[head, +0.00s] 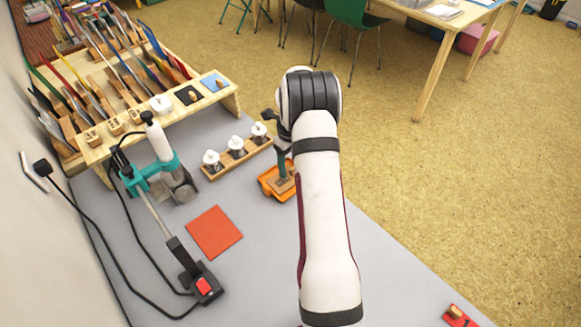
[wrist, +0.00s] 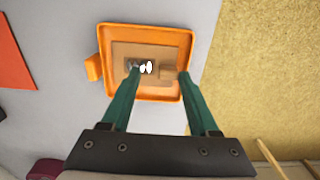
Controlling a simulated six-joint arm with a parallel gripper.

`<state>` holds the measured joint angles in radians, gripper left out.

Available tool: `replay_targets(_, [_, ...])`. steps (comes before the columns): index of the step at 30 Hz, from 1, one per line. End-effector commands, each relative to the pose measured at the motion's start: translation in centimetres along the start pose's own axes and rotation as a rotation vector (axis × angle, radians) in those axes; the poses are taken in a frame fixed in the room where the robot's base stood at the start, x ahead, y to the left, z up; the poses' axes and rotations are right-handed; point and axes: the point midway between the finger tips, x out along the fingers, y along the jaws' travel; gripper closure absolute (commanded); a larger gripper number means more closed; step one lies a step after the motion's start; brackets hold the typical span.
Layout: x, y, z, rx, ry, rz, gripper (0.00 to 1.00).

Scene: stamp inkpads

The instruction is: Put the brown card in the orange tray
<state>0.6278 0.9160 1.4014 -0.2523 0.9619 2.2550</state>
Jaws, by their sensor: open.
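The orange tray (head: 265,182) sits on the grey table below my gripper (head: 283,174). In the wrist view the tray (wrist: 148,30) shows almost whole, with a tab on its left side. The brown card (wrist: 120,50) lies flat inside the tray, within its rim; part of it also shows in the head view (head: 284,189). A small wooden block and white marks show on the card. My gripper's green fingers (wrist: 158,72) are apart, one on each side of the block, and hold nothing. Whether the fingertips touch the card cannot be told.
An orange-red square (head: 214,232) lies flat to the left. A wooden holder with white-topped pots (head: 237,157) stands behind it. A teal-clamped tool (head: 160,165) with cables is at the far left. A red piece with a wooden knob (head: 458,316) is at front right.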

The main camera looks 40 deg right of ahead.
Motion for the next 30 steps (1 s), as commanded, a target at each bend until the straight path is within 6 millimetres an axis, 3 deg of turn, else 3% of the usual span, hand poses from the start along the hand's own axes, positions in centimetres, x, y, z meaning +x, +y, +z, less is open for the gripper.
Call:
replay_targets(9, [-8.6,-0.1,0.1,0.001,-0.003,-0.003,0.39])
replay_targets(12, [-10.1,0.0,0.0,0.001,-0.001,-0.002,0.39])
replay_targets(17, [-10.8,0.0,0.0,0.001,0.001,0.0,0.39])
replay_targets(20, [-11.9,1.4,0.0,-0.079,-0.003,0.002,0.39])
replay_targets(23, [-15.8,7.5,-1.1,-0.439,-0.019,0.016,0.39])
replay_targets(25, [-18.9,13.9,-3.9,-0.842,-0.036,0.033,0.39])
replay_targets(27, [-21.1,20.1,-8.2,-1.28,-0.062,0.049,0.39])
replay_targets(30, [-21.8,26.7,-15.6,-1.873,-0.11,0.066,0.39])
